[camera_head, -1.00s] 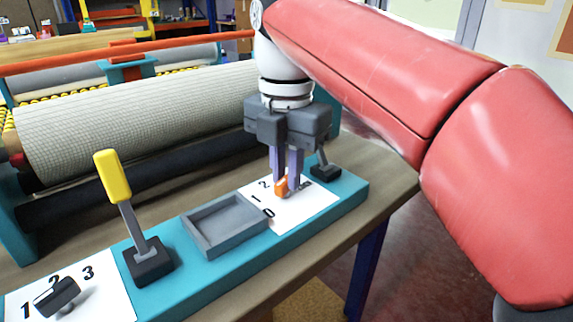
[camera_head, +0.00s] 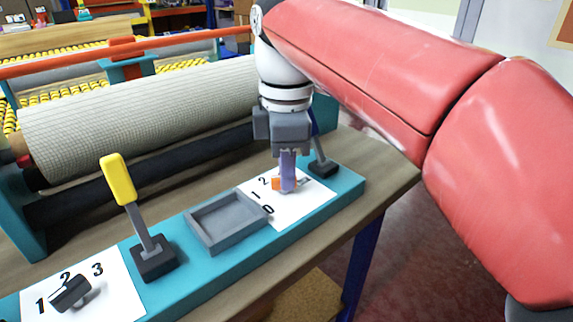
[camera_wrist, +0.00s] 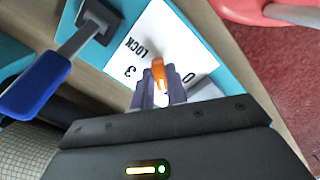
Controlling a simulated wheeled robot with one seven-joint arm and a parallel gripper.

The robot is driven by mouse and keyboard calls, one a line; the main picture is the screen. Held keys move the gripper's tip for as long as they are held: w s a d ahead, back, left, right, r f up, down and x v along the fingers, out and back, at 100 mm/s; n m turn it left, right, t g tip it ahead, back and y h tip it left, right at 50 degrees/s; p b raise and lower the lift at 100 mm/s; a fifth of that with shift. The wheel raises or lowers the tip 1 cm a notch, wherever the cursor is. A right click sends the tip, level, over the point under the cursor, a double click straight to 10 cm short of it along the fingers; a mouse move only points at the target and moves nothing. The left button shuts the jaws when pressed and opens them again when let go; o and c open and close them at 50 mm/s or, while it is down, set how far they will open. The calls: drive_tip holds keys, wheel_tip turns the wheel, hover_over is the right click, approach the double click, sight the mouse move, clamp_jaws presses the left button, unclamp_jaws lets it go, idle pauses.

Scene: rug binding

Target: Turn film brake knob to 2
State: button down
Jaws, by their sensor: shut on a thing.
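An orange knob (camera_head: 276,184) stands on a white dial plate (camera_head: 298,206) near the right end of the teal panel. Around it in the head view I read 2, 1 and 0; the 2 is just left of the orange part. My gripper (camera_head: 288,188) points down and is shut on the orange knob, its purple fingers hiding part of it. In the wrist view the knob (camera_wrist: 158,74) sits between the fingertips (camera_wrist: 160,97), and the plate shows LOCK, 3 and 0. I cannot tell exactly which mark the knob points to.
A grey tray (camera_head: 204,241), a yellow-handled lever (camera_head: 128,200) and a black knob (camera_head: 70,293) marked 1, 2, 3 lie to the left. A blue-handled lever (camera_wrist: 60,65) stands close beside the dial. A large fabric roll (camera_head: 140,115) lies behind the panel.

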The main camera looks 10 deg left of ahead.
drive_tip(key=m, duration=0.4)
drive_tip(key=shift+s+m, duration=0.1)
drive_tip(key=shift+m, duration=2.5)
drive_tip(key=c, duration=1.4)
unclamp_jaws()
drive_tip(key=shift+r, duration=0.15)
wheel_tip(320, 180, up, 8)
drive_tip(key=shift+f, duration=0.2)
